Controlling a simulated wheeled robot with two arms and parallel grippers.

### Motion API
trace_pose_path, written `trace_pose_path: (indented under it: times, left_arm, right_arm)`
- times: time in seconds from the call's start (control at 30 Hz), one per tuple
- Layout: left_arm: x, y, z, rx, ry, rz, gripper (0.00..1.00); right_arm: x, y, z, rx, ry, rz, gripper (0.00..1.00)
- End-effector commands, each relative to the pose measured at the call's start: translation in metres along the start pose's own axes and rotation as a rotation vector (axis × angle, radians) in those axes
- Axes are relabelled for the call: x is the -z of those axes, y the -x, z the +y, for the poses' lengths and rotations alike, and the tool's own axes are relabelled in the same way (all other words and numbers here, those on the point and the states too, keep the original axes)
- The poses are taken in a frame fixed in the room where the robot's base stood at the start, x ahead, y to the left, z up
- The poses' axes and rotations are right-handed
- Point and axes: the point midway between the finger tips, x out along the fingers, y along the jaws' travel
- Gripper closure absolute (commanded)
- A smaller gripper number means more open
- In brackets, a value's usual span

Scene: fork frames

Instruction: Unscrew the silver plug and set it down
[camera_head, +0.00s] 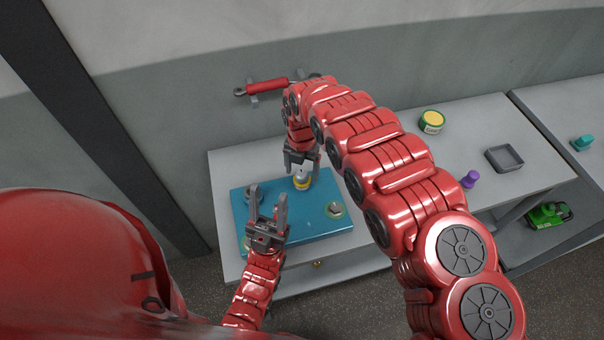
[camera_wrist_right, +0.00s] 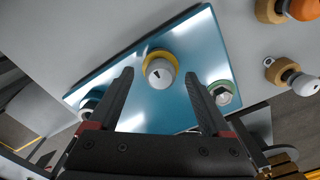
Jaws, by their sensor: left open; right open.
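A blue plate (camera_head: 310,228) lies on the grey table, and the right wrist view shows it too (camera_wrist_right: 137,106). A rounded silver plug (camera_head: 302,180) sits upright in a yellow ring near its middle; it also shows in the right wrist view (camera_wrist_right: 160,74). My right gripper (camera_head: 301,168) is open just above the plug. In the right wrist view its fingertips (camera_wrist_right: 159,74) are on either side of the plug, without visible contact. My left gripper (camera_head: 268,192) is open and empty over the left part of the plate.
A silver hex fitting in a green ring (camera_wrist_right: 222,94) sits at the plate's right. Another fitting (camera_wrist_right: 88,104) is partly hidden behind a finger. Further right are a yellow-topped tin (camera_head: 432,121), a purple object (camera_head: 470,179) and a grey tray (camera_head: 504,158). A red-handled tool (camera_head: 268,87) hangs on the wall.

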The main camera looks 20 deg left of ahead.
Motion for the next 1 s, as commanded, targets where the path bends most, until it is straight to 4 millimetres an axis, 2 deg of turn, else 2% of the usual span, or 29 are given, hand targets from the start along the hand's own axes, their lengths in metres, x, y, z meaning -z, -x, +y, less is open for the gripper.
trace_pose_path:
  times: [0.2,0.4,0.67,0.77,1.0]
  left_arm:
    - [0.001,-0.008,0.0,0.0,0.0,0.0,0.5]
    - [0.002,-0.01,-0.001,0.0,0.0,0.0,0.5]
    - [0.002,-0.01,-0.001,0.0,0.0,0.0,0.5]
    - [0.002,-0.01,-0.001,0.0,0.0,0.0,0.5]
    - [0.002,-0.01,-0.001,0.0,0.0,0.0,0.5]
  right_arm:
    - [0.001,-0.024,0.001,0.0,0.001,0.003,0.18]
    - [0.0,-0.033,-0.001,0.001,-0.001,0.0,0.18]
    - [0.0,-0.034,-0.001,0.002,-0.001,0.0,0.18]
    - [0.0,-0.034,-0.001,0.002,-0.001,0.0,0.32]
    - [0.0,-0.034,-0.001,0.001,-0.001,0.0,0.75]
